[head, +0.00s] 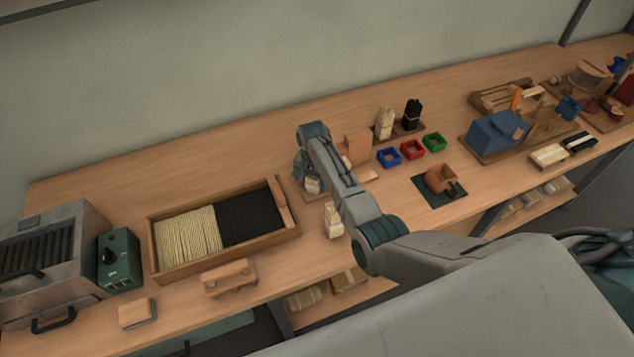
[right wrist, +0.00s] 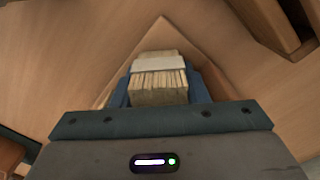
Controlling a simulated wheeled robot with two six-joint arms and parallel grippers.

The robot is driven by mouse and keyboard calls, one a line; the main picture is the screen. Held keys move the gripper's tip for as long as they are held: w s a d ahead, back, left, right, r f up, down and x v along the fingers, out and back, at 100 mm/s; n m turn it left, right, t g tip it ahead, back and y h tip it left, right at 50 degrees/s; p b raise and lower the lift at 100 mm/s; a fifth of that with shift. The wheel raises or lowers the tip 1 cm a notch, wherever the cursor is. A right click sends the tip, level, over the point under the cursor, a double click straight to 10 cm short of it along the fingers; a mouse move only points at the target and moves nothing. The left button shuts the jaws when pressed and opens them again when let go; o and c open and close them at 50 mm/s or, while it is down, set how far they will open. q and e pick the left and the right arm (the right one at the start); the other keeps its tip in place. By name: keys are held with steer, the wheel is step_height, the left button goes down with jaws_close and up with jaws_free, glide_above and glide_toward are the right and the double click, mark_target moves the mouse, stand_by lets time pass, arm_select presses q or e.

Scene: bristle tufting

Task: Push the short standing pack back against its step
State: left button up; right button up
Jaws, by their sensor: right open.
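My right gripper (head: 311,176) is open and points down over a small wooden base at the middle of the table. In the right wrist view its two blue fingers (right wrist: 160,88) stand on either side of a pale bristle pack (right wrist: 158,94) with a white band. The pack's lower part also shows under the gripper in the head view (head: 313,187). I cannot tell whether the fingers touch it. The pack is over a wooden board (right wrist: 163,30) with a corner at the top. Its step is not clearly visible. My left gripper is out of view.
Another pale pack (head: 333,221) stands nearer the front edge. A tray (head: 160,270) of pale and black bristles lies left. A wooden block (head: 357,148) stands just right of my arm, with blue (head: 388,158), red (head: 412,150) and green (head: 435,142) bins beyond.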

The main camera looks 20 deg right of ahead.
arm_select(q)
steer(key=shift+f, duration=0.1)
arm_select(e)
steer(key=w+r+t, duration=0.1)
steer(key=w+r, duration=0.1)
steer(key=shift+w+r, duration=0.35)
steer(key=shift+w, duration=0.05)
steer(key=shift+w+r, duration=0.1)
steer(key=shift+r, duration=0.45)
steer(key=shift+o, duration=0.9)
steer(key=shift+g, duration=0.4)
steer(key=r, duration=0.2)
steer(key=s+r+b, duration=0.1)
steer(key=r, duration=0.3)
steer(key=shift+s+a+r, duration=0.2)
steer(key=shift+s+r, duration=0.05)
steer(key=shift+s+d+r, duration=0.1)
steer(key=shift+s+r, duration=0.15)
steer(key=shift+s+d+r, duration=0.1)
steer(key=shift+s, duration=0.2)
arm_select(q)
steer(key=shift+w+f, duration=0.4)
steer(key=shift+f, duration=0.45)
